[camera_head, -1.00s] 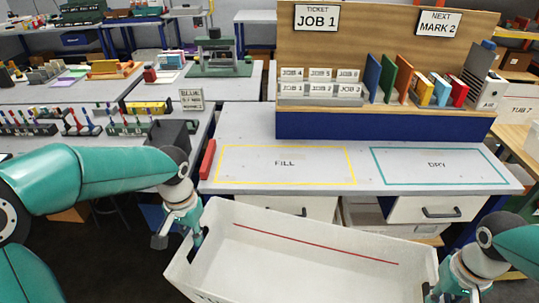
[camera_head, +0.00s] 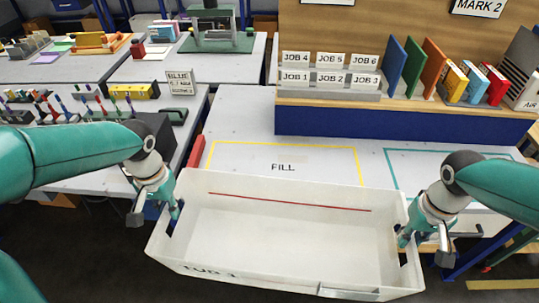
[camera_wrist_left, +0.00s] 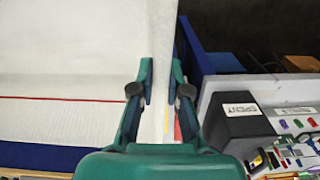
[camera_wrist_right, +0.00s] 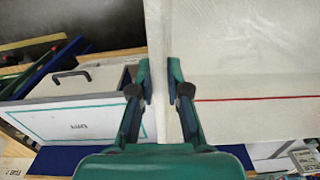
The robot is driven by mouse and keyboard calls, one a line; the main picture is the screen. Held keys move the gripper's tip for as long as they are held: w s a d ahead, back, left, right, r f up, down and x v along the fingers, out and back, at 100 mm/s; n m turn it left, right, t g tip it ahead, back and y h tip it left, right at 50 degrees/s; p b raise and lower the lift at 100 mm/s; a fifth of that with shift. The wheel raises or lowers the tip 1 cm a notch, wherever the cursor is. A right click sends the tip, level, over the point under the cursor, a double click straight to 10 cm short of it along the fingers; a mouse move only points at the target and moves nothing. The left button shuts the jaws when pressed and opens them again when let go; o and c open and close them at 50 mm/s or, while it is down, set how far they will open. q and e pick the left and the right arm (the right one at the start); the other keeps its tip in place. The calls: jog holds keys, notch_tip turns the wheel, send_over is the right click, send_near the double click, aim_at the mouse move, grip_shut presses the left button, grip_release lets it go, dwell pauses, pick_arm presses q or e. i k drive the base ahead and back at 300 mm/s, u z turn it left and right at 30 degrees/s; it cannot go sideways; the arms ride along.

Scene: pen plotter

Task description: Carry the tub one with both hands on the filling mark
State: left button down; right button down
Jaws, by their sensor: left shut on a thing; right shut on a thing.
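The white tub one (camera_head: 280,268), open and with a red line inside its far wall, is held level between my two grippers in the head view. My left gripper (camera_head: 175,212) is shut on its left end wall, which also shows between the fingers in the left wrist view (camera_wrist_left: 161,85). My right gripper (camera_head: 405,238) is shut on its right end wall, seen in the right wrist view (camera_wrist_right: 158,80). The tub looks empty. The yellow filling mark (camera_head: 283,145), labelled FILL, lies on the grey table just beyond the tub, whose far rim covers its near edge.
A teal-outlined area (camera_head: 395,165) lies right of the filling mark, partly behind my right arm. A wooden rack with job cards (camera_head: 330,70) and coloured binders (camera_head: 405,65) stands at the back. A red block (camera_head: 196,152) sits at the table's left edge.

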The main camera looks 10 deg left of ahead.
aim_at(283, 168)
jog(key=u, duration=0.1)
jog(key=i, duration=1.15)
jog(key=u, duration=0.05)
